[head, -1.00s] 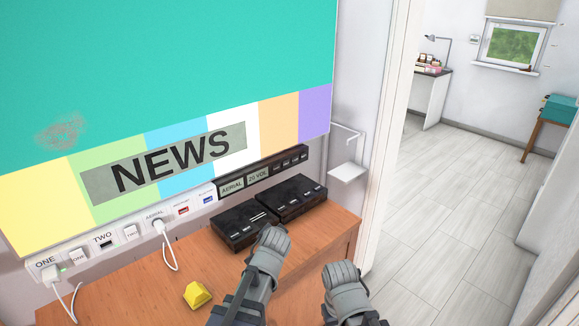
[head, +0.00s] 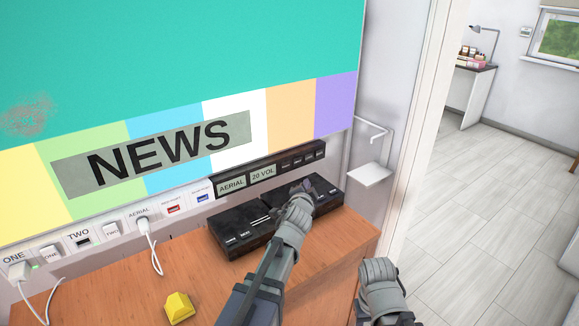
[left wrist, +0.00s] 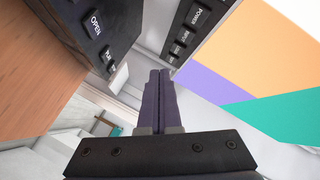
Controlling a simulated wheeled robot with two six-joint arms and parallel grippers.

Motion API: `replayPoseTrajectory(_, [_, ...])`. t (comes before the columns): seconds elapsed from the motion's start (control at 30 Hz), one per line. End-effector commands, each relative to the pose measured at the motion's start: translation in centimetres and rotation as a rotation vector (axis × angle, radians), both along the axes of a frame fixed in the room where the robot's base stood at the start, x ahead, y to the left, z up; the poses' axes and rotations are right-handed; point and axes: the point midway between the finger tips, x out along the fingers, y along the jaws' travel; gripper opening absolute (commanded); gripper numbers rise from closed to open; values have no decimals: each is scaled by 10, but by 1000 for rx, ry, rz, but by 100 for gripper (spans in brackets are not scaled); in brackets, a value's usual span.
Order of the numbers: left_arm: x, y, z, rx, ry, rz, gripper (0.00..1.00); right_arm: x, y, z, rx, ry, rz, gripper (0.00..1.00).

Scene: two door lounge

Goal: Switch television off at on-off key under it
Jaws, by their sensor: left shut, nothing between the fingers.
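The television (head: 200,60) is lit, with a teal picture, colour bars and the word NEWS. Under it runs a black strip (head: 235,172) with a display reading AERIAL and 20 VOL and several small keys at its right end. In the left wrist view one key (left wrist: 196,17) on this strip is marked POWER. My left gripper (head: 306,187) is shut and empty, over the right black box and in front of the keys, apart from them. Its fingertips (left wrist: 160,72) show in the left wrist view, below the strip's end. My right gripper (head: 382,280) is low at right, its fingers hidden.
Two black boxes (head: 240,232) stand on the wooden cabinet (head: 330,245), close under the strip. White sockets with plugs and cables (head: 140,222) line the wall at left. A yellow block (head: 178,307) lies in front. A white wall shelf (head: 370,175) is at right.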

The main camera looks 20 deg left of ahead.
Motion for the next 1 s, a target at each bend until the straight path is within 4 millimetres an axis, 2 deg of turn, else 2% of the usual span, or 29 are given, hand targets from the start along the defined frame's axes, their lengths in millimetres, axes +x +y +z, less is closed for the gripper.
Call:
replayPoseTrajectory(0.37, [7,8,0,-3,2,2,0,0,0,0,0,0,0,50])
replayPoseTrajectory(0.8, [43,53,0,-3,1,3,0,0,0,0,0,0,0,50])
replayPoseTrajectory(1.0, [51,65,0,-2,2,2,0,0,0,0,0,0,0,50])
